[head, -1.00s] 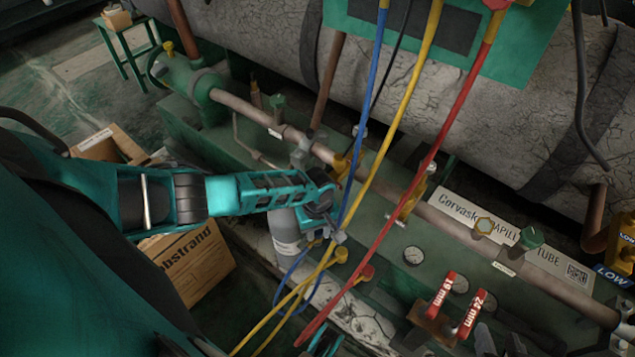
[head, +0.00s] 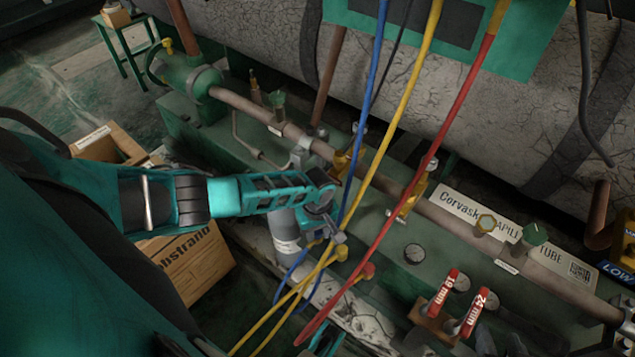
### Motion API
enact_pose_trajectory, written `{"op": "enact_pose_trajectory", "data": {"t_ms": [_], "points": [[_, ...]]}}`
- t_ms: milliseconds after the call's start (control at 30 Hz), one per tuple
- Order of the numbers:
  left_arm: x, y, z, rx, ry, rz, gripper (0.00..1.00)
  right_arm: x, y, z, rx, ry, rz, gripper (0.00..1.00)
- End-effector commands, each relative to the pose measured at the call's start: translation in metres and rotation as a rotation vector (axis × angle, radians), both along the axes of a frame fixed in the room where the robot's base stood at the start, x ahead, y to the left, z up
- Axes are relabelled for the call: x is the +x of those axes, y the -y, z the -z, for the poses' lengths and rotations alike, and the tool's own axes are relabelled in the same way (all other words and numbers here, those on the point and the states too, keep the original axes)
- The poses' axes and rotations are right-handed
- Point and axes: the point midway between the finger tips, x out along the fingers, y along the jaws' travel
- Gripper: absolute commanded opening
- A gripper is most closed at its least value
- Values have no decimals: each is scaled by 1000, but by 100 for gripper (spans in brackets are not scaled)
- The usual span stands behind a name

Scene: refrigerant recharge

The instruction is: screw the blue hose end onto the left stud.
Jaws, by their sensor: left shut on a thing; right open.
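My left gripper (head: 333,234) is shut beside the lower end of the blue hose (head: 363,125), in front of a grey cylinder (head: 284,230). The blue hose end is mostly hidden by the fingers, so the exact grip is hard to see. Two yellow valve fittings, a left one (head: 344,162) and a right one (head: 409,201), sit along the brown pipe. The left stud cannot be clearly made out; the arm and hoses cover much of that area. A small teal part of my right gripper (head: 326,341) shows at the bottom edge; its fingertips are hardly visible.
A yellow hose (head: 397,125) and a red hose (head: 452,122) hang across the work area, close to my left gripper. Red-handled 19 mm (head: 442,293) and 24 mm (head: 473,313) tools stand in a holder at lower right. A cardboard box (head: 192,262) lies below my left arm.

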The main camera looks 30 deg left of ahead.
Motion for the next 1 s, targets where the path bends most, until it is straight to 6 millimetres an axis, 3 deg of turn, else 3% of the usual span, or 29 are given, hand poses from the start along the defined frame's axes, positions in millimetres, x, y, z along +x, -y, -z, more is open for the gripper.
{"op": "enact_pose_trajectory", "data": {"t_ms": [333, 733, 1000], "points": [[-1, 0, 0, -2, 0, 285, 3, 0, 0, 1, 1, 0, 1, 43], [-1, 0, 0, -2, 0, 341, 3, 0, -2, 1, 8, 0, 5, 43], [-1, 0, 1, -2, 0, 597, 3, 0, -2, 2, 9, 0, 6, 43]]}}
